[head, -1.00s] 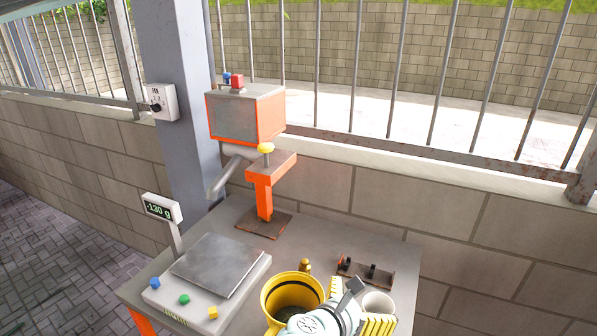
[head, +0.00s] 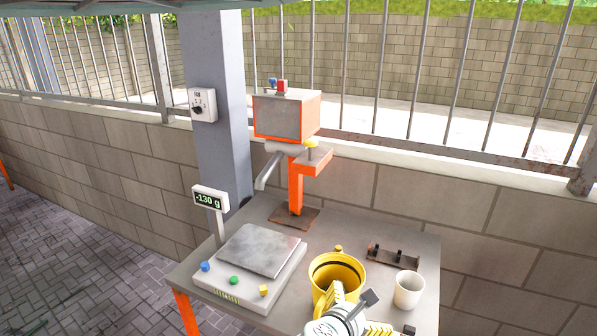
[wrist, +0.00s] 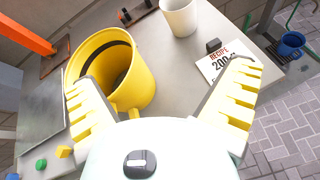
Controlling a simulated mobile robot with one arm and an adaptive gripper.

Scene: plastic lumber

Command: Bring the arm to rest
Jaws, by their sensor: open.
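My gripper (wrist: 165,95) is open in the wrist view, with its two yellow ribbed fingers spread wide and nothing between them but table top. It also shows in the head view (head: 350,318) at the bottom, over the front of the grey table (head: 350,230). A yellow bucket (head: 322,272) with a dark band inside stands just beyond it. In the wrist view the bucket (wrist: 132,85) is beside the left finger; I cannot tell whether they touch. A white cup (head: 408,290) stands upright to the right of the bucket.
A scale (head: 250,265) with colored buttons and a "-130 g" display (head: 210,199) is at the table's left. An orange machine (head: 287,115) stands behind. A small rack (head: 393,257) is at the back right. A recipe card (wrist: 222,62) lies near the right finger.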

